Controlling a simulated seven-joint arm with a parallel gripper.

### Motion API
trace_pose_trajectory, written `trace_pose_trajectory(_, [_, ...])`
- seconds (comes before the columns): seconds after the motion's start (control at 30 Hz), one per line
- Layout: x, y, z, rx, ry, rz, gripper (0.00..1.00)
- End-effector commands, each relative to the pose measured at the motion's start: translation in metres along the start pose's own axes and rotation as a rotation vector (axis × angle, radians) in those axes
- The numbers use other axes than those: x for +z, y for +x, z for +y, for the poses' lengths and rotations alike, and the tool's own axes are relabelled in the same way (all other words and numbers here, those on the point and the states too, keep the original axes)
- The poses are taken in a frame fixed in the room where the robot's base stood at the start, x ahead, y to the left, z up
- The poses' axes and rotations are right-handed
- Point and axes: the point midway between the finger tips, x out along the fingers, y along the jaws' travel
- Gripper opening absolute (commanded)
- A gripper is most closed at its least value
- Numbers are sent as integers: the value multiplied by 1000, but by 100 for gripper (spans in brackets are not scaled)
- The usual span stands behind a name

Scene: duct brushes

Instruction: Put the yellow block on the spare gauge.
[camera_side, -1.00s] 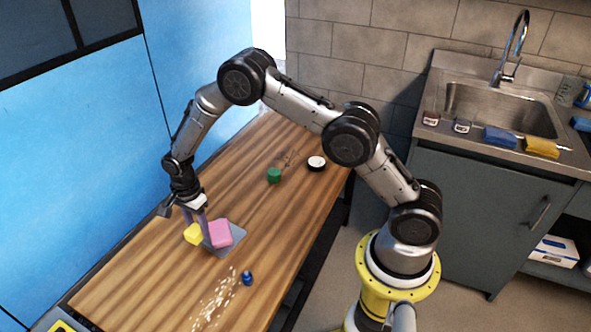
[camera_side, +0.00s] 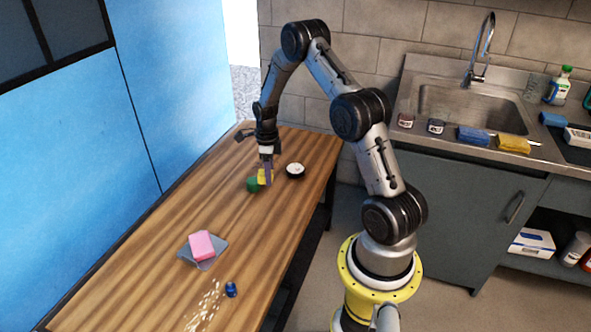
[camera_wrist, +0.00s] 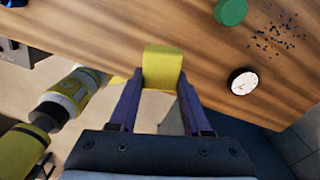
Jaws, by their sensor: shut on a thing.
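My gripper (camera_side: 267,175) is shut on the yellow block (camera_side: 261,177), holding it between its two purple fingers. In the wrist view the block (camera_wrist: 162,66) sits between the fingertips, partly hidden by them. The gauge (camera_side: 295,170), a round white dial with a black rim, lies on the wooden table just right of my gripper. In the wrist view the gauge (camera_wrist: 243,82) is right of the block and apart from it, with nothing on its face.
A green round piece (camera_side: 252,185) stands close to my gripper on its left. Dark specks (camera_wrist: 278,34) lie near it. A pink block (camera_side: 201,244) rests on a grey plate (camera_side: 218,256). A blue piece (camera_side: 231,289) and pale crumbs (camera_side: 205,305) lie nearer. The table's middle is clear.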

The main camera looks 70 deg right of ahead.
Motion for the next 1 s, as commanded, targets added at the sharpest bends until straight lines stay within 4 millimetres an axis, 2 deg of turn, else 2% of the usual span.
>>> trace_pose_trajectory(0.03, [-23,-2,-14,0,62,-1,0])
trace_pose_trajectory(0.2, [-80,-7,-44,-3,202,-5,0])
trace_pose_trajectory(0.3, [-102,-9,-55,-6,256,-7,0])
trace_pose_trajectory(0.4, [-115,-10,-61,-8,287,-8,0])
trace_pose_trajectory(0.57, [-117,-4,-75,-8,301,-8,0])
trace_pose_trajectory(1.0, [-89,32,-150,-8,298,-8,0])
